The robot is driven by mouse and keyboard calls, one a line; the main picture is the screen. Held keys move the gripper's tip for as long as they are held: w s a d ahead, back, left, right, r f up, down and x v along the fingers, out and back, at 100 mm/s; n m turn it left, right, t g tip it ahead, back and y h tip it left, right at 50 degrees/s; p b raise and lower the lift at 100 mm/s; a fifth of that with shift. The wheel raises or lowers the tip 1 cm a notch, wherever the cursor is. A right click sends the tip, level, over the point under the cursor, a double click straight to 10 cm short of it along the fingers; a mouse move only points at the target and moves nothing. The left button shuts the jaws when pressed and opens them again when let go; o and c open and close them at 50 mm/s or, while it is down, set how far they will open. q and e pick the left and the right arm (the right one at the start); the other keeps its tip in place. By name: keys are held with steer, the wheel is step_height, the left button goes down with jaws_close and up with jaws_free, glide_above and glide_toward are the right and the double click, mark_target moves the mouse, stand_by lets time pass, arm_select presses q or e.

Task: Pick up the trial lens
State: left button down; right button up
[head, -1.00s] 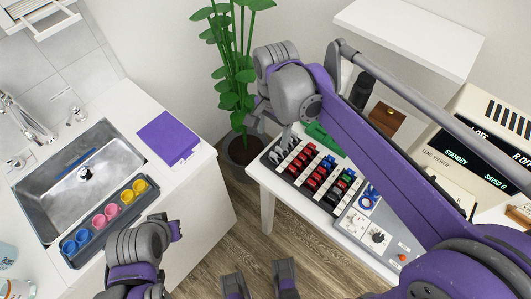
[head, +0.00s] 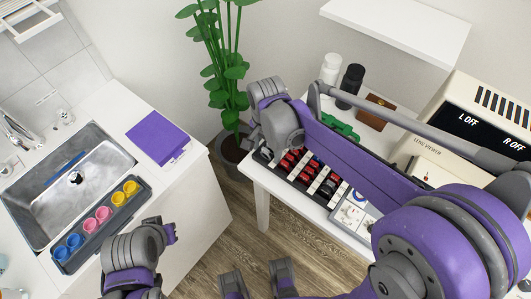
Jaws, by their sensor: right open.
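Several red-rimmed trial lenses (head: 290,163) stand in a dark rack with pale dividers on the white table at the centre. I cannot tell which one the task means. My right arm crosses above the rack and hides much of it. My right gripper (head: 262,150) is over the rack's left end, open, its fingers partly hidden by my own wrist. I see nothing held in it, and cannot tell whether it touches a lens. My left arm is at the lower left, beside the sink counter. Its gripper (head: 169,233) shows only in part.
A lens viewer (head: 470,118) reading "L OFF" and "R OFF" stands at the right. White (head: 331,68) and black (head: 350,85) bottles and a brown box (head: 377,112) are behind my arm. A plant (head: 228,95) stands left of the table. A cup tray (head: 100,228) lies by the sink (head: 35,215).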

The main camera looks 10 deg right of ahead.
jaws_close()
steer(key=shift+r, duration=0.1)
